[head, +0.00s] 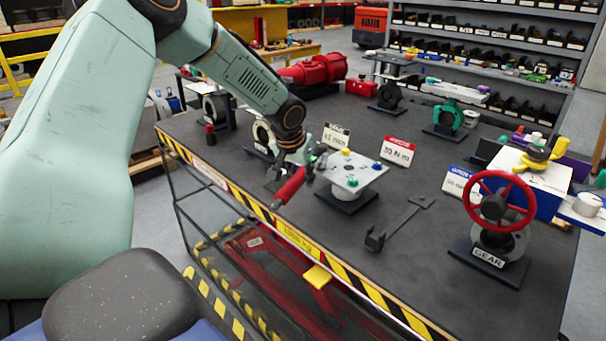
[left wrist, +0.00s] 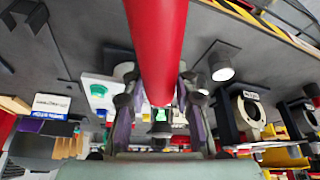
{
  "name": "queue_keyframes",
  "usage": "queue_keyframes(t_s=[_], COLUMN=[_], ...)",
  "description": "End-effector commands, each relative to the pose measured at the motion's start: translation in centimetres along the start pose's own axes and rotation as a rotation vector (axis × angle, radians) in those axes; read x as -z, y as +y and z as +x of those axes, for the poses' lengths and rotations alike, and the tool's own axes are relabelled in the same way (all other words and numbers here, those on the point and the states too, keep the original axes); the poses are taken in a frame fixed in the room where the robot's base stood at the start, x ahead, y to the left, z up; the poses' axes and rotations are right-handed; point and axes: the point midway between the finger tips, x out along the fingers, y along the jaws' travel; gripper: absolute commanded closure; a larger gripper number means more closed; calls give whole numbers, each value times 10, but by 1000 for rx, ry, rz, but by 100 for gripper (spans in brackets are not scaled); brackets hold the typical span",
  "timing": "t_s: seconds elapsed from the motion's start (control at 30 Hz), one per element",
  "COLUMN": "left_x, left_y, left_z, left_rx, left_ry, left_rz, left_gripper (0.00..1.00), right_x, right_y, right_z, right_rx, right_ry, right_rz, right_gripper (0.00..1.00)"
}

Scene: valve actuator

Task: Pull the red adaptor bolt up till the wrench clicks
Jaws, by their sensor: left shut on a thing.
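My left gripper (head: 300,160) is shut on a red-handled wrench (head: 290,187) at the table's near edge. In the left wrist view the red handle (left wrist: 158,45) runs down between the two fingers (left wrist: 160,105). A white adaptor plate (head: 346,178) on a round base is just right of the gripper, with yellow, green and blue bolts on top. The plate also shows in the left wrist view (left wrist: 92,82), behind the fingers. The red adaptor bolt cannot be made out; the gripper covers the plate's left side. The wrench head is hidden. My right gripper is not in view.
A loose grey spanner (head: 400,222) lies right of the plate. A red handwheel valve (head: 500,205) stands further right. Small signs (head: 397,151) and other valves (head: 391,95) stand behind. The tabletop between plate and handwheel is otherwise clear.

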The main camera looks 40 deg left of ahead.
Motion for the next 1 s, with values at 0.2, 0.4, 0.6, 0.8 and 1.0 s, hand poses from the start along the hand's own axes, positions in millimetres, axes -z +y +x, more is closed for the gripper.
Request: queue_keyframes(t_s=[0.2,0.4,0.6,0.8,1.0], left_x=[3,2,2,3,3], left_y=[-1,-1,-3,-6,-9], left_z=[-2,-1,-2,-2,-2], left_rx=[-5,-4,-10,-20,-31], left_ry=[7,7,5,4,5], left_rz=[11,11,22,48,71], left_gripper=[100,100,100,100,100], right_x=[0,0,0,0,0], right_y=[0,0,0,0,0], right_z=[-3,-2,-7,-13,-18], right_rx=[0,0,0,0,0], right_ry=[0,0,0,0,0], right_rz=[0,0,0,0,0], right_gripper=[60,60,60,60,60])
